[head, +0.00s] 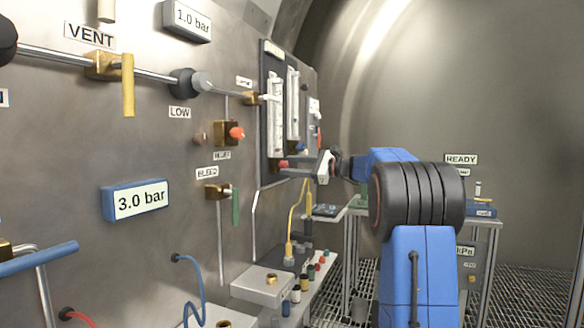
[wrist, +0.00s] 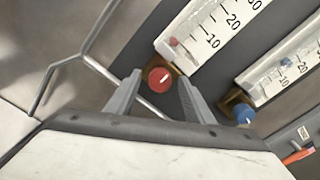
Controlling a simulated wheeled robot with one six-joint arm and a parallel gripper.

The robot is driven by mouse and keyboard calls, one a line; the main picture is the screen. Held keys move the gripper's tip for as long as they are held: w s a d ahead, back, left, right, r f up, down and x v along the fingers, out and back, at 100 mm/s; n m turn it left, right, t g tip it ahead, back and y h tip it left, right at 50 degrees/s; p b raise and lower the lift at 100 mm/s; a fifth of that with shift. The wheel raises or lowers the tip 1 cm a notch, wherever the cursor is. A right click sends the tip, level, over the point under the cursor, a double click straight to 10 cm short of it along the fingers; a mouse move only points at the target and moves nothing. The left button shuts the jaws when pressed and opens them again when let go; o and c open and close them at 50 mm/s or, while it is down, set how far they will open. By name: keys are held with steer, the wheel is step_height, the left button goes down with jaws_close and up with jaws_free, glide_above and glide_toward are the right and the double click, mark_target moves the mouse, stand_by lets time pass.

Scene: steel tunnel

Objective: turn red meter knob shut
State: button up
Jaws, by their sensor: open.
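The red meter knob (wrist: 159,79) is round with a white line mark and sits at the foot of a white flow meter (wrist: 205,35) in the wrist view. It also shows in the head view (head: 283,164) at the base of the left meter. My gripper (wrist: 158,84) is open, with one finger on each side of the red knob. I cannot tell whether the fingers touch it. In the head view my gripper (head: 287,172) reaches the panel from the right, at the knob.
A blue knob (wrist: 243,115) sits under a second meter (wrist: 285,68), to the right of my gripper. A bent metal pipe (wrist: 68,62) runs close on the left. An orange-red handle (wrist: 298,156) is at the lower right. A bench with bottles (head: 296,292) stands below the panel.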

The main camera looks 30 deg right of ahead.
steer(key=shift+d, duration=0.1)
steer(key=v, duration=1.7)
steer(key=shift+s+d, duration=0.1)
steer(key=shift+s, duration=0.05)
steer(key=shift+f, duration=0.1)
